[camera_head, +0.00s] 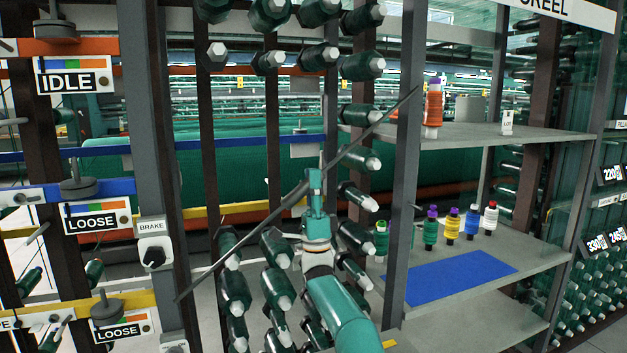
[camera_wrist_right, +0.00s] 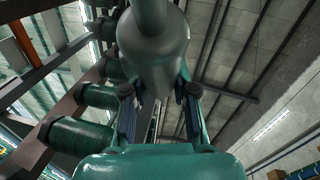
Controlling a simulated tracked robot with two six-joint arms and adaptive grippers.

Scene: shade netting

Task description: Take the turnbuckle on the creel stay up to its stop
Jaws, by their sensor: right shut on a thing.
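The creel stay (camera_head: 370,132) is a thin dark rod running diagonally from lower left to upper right across the creel front. My right gripper (camera_head: 316,190) is at the middle of the stay, shut on the turnbuckle. The turnbuckle is largely hidden behind the gripper in the head view. In the right wrist view it is a thick grey tapered body (camera_wrist_right: 153,45) between the two fingers of the same gripper (camera_wrist_right: 160,105). The turnbuckle's stop cannot be made out. My left gripper is not in view.
Green yarn packages (camera_head: 235,292) on pegs stand close around my right arm. A grey upright (camera_head: 403,170) and shelves with coloured spools (camera_head: 452,225) and a blue mat (camera_head: 460,277) are at right. A brake switch (camera_head: 154,252) and signs reading IDLE (camera_head: 75,82) and LOOSE are at left.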

